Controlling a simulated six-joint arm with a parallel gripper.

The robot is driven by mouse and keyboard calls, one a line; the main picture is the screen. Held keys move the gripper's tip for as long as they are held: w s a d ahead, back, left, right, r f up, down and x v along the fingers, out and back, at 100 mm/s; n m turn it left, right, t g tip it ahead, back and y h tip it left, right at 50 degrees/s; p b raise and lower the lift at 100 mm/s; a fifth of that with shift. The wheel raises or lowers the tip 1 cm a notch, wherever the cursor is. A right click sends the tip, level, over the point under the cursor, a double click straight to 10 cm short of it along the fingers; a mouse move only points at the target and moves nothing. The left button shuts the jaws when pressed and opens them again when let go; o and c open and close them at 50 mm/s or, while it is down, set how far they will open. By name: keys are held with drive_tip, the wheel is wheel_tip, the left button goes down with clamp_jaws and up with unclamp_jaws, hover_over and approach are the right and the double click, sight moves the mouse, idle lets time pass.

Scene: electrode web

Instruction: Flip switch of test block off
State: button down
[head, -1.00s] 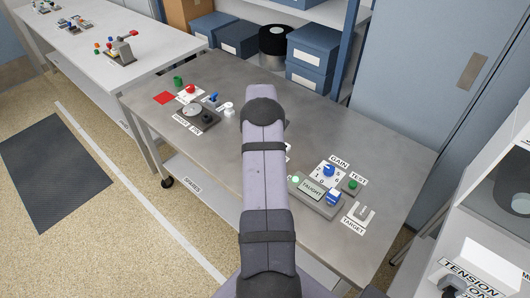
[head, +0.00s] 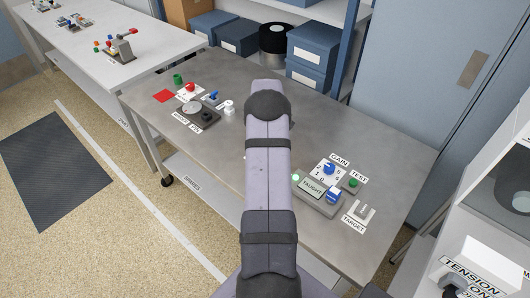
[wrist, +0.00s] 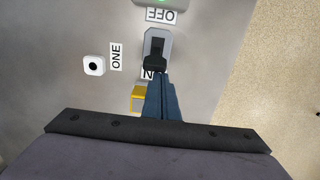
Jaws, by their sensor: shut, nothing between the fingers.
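In the wrist view, a grey switch plate (wrist: 159,41) carries a black lever (wrist: 154,63) at its lower end. An OFF label (wrist: 160,15) lies above the plate, and an ON label (wrist: 147,75) below it is partly covered by my fingers. My gripper (wrist: 160,77) is shut and empty, its tips right at the lever's lower side; I cannot tell whether they touch it. In the head view my arm hides the gripper and this switch.
A green light (wrist: 170,2) shows above. The head view shows the TAUGHT display unit (head: 312,188) with a blue knob right of my arm.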

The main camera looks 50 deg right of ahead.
drive_tip(key=shift+s, duration=0.1)
drive_tip(key=shift+s+r+t+b, duration=0.1)
drive_tip(key=shift+s+t+b, duration=0.35)
drive_tip(key=shift+t+b, duration=0.2)
drive_tip(key=s+t+b, duration=0.1)
drive_tip(key=b, duration=0.2)
drive_tip(key=shift+s+t+b, duration=0.1)
drive_tip(key=shift+t+b, duration=0.2)
drive_tip(key=shift+t, duration=0.05)
drive_tip(key=s+t+b, duration=0.2)
drive_tip(key=t+b, duration=0.1)
drive_tip(key=b, duration=0.8)
drive_tip(key=shift+s+t+b, duration=0.25)
drive_tip(key=shift+t+b, duration=0.05)
drive_tip(key=shift+b, duration=0.05)
drive_tip(key=shift+w+r+p, duration=0.15)
drive_tip(key=shift+r+p, duration=0.3)
drive_tip(key=shift+p, duration=0.35)
drive_tip(key=shift+r, duration=0.2)
drive_tip(key=shift+r+p, duration=0.3)
drive_tip(key=shift+r, duration=0.25)
